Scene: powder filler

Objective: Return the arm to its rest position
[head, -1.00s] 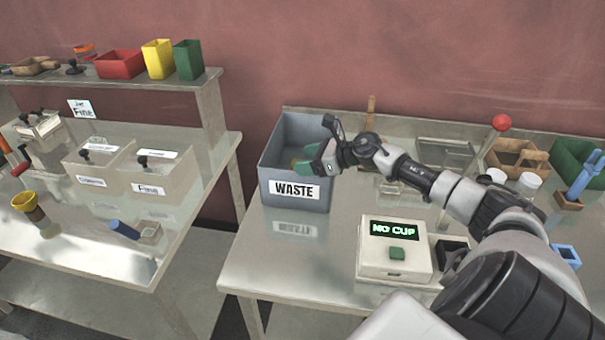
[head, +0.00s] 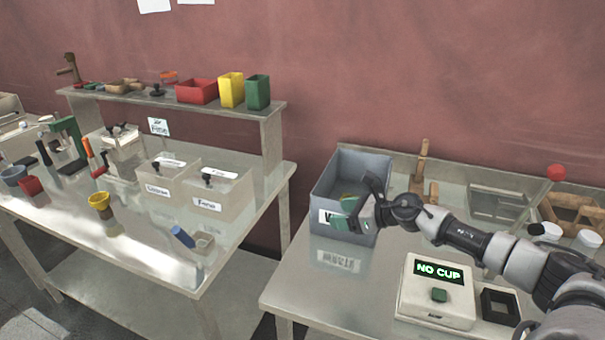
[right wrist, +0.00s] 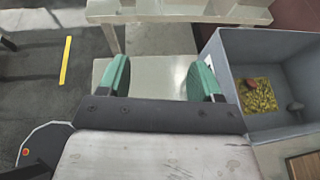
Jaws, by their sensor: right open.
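My right gripper (head: 362,203) is open in the head view, in front of the right side of the grey waste bin (head: 325,190). Its arm comes in from the right over the metal table. In the right wrist view its two green fingers (right wrist: 158,78) stand wide apart with nothing between them. There the bin (right wrist: 275,45) is beside the gripper on the right, with yellow-green bits and a reddish-brown piece (right wrist: 258,95) inside. The gripper covers part of the bin's label in the head view. My left gripper is not in view.
A weighing device (head: 437,290) reads "NO CUP" in front of my right arm. Left of a gap is another table with labelled boxes (head: 225,192), a yellow funnel cup (head: 100,203) and a shelf of coloured bins (head: 198,90).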

